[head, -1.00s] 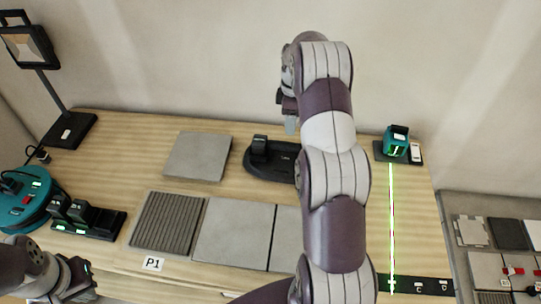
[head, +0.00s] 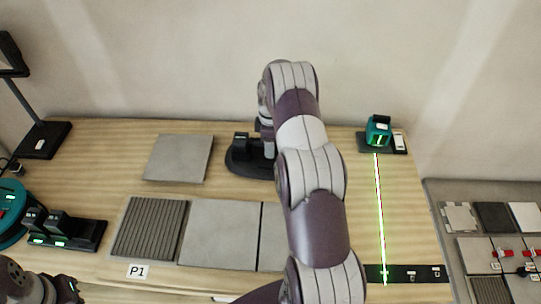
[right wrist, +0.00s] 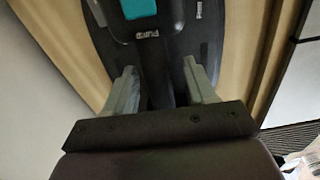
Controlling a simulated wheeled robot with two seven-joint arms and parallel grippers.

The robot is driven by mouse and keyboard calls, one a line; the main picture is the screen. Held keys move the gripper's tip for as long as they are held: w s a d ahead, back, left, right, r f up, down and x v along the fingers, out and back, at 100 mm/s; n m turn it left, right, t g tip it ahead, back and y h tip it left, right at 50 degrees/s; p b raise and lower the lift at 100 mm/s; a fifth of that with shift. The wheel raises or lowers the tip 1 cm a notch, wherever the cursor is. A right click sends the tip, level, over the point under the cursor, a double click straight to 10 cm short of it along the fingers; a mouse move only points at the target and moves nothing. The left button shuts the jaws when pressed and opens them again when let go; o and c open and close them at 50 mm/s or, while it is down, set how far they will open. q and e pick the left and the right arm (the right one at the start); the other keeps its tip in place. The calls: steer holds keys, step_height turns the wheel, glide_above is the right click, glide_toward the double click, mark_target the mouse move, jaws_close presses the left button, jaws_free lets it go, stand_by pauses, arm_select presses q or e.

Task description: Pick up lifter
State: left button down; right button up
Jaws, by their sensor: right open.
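A black object with a dark handle, likely the lifter (head: 241,143), sits on a rounded black base (head: 236,167) near the back middle of the table. In the right wrist view the lifter's dark body (right wrist: 155,55) has a teal patch and white lettering. My right gripper (right wrist: 163,88) is open, with one finger on each side of the lifter's narrow dark part. I cannot tell whether the fingers touch it. My right arm hides the right part of the base in the head view. My left gripper (head: 70,288) is at the bottom left, and its jaws are unclear.
A loose grey tile (head: 179,158) lies left of the base. A ribbed tile (head: 150,228) and flat grey tiles (head: 222,233) lie in front. A teal laser level (head: 378,130) casts a green line at right. A black charger-like block (head: 88,236) stands at left.

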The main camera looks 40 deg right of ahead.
steer(key=shift+f, duration=0.25)
stand_by(0.3)
jaws_close()
steer(key=shift+r, duration=0.1)
